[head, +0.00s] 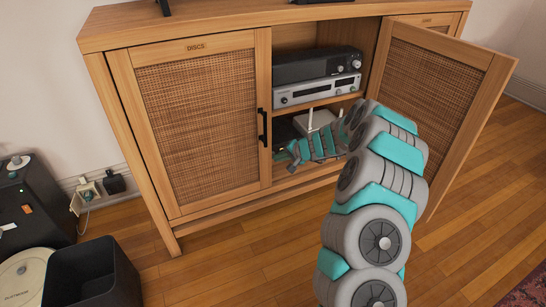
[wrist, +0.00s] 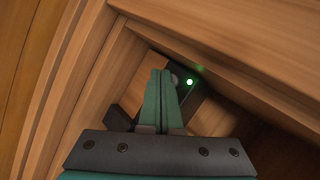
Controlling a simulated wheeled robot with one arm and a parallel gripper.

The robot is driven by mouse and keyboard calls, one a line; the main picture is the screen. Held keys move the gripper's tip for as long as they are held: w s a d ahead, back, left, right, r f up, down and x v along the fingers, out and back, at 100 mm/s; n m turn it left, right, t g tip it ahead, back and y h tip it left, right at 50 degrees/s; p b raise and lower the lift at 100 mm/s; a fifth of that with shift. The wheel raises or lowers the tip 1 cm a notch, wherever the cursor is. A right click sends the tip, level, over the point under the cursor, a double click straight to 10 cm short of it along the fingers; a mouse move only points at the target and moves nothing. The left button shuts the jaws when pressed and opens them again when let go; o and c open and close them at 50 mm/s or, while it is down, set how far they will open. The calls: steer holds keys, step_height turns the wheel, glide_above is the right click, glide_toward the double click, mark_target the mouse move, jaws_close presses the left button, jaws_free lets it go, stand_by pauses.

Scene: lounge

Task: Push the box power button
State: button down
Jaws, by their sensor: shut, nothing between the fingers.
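The box (wrist: 182,68) is a dark unit inside the cabinet, seen in the wrist view with a small lit green light (wrist: 190,82) on its face. A small round grey shape, possibly the power button, shows just left of the light, partly hidden by my fingertips. My gripper (wrist: 161,74) is shut and empty, its teal fingers pointing at the box face. I cannot tell whether the tips touch it. In the head view my gripper (head: 285,154) is at the lower compartment of the open cabinet, with a dark shape (head: 283,130) behind it.
The wooden cabinet (head: 185,218) has its left door shut and its right door (head: 435,95) swung open beside my arm. A silver unit (head: 315,90) and a black unit (head: 305,66) fill the upper shelf. A white device (head: 313,119) stands below. A black bin (head: 95,275) is at left.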

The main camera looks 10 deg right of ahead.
steer(key=shift+s+d+b, duration=0.3)
steer(key=shift+s+b, duration=0.3)
steer(key=shift+s, duration=0.35)
steer(key=shift+s+d+b, duration=0.3)
steer(key=shift+s+b, duration=0.25)
steer(key=shift+s, duration=0.4)
steer(key=shift+s+d+b, duration=0.15)
steer(key=shift+s+b, duration=0.15)
steer(key=shift+s, duration=0.7)
